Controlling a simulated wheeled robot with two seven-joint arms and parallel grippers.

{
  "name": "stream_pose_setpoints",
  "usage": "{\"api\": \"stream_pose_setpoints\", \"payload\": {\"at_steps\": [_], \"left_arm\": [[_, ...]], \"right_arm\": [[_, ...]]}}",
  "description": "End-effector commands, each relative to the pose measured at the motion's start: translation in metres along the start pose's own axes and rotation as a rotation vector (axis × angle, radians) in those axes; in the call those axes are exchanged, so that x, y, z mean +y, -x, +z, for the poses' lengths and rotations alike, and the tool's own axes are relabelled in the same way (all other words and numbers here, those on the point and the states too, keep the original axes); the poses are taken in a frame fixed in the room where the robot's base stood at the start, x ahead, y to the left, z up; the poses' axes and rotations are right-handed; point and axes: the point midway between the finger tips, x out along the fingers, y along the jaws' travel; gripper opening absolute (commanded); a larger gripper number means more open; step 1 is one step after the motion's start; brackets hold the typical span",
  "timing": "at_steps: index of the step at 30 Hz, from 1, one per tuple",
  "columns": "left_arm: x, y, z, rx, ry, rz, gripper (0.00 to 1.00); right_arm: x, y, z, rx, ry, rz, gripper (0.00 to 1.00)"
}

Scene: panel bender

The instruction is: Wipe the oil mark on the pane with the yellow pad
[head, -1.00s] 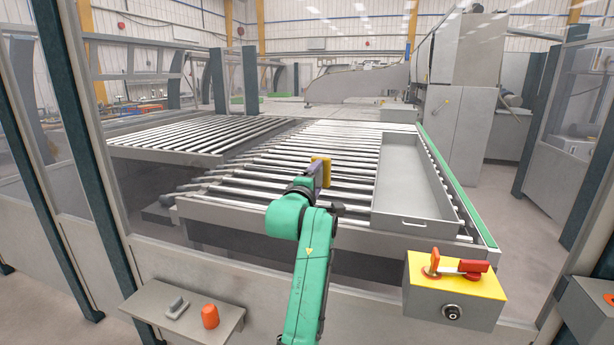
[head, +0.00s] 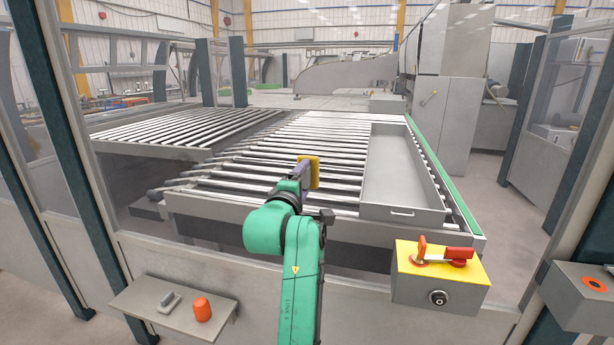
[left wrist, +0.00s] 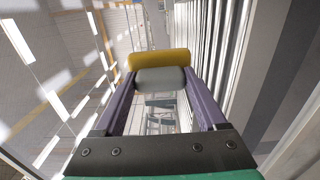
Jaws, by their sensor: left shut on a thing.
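The yellow pad (head: 313,172) is held at the end of my left arm in the head view, in front of the roller table. My left gripper (head: 304,174) is shut on it. In the left wrist view the yellow pad (left wrist: 158,60) shows with a grey part, between the two purple fingers of my left gripper (left wrist: 158,80). A clear pane (head: 30,130) stands in a framed panel at the left in the head view. I cannot make out an oil mark on any pane. My right gripper is not in view.
The roller table (head: 290,150) carries a long grey tray (head: 402,212) at its right. In front are a yellow-topped switch box (head: 440,275) with a red handle and a small shelf (head: 150,300) with an orange cap (head: 202,310). Dark posts (head: 90,190) stand at the left.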

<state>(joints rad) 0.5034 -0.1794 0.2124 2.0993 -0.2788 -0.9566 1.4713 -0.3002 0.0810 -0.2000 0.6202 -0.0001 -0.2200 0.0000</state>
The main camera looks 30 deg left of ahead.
Motion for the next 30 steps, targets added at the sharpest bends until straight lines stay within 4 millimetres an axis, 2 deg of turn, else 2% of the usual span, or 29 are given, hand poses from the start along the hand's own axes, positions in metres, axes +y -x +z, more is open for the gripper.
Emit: {"api": "stream_pose_setpoints", "payload": {"at_steps": [8,16,30], "left_arm": [[0.0,0.003,0.0,-0.001,0.001,0.0,0.29],[0.0,0.029,0.0,-0.001,0.002,0.0,0.29],[0.0,0.03,0.0,-0.001,0.0,0.0,0.29]], "right_arm": [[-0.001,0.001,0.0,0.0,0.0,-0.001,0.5],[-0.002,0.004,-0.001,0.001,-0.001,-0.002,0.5],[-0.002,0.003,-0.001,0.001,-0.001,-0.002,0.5]]}}
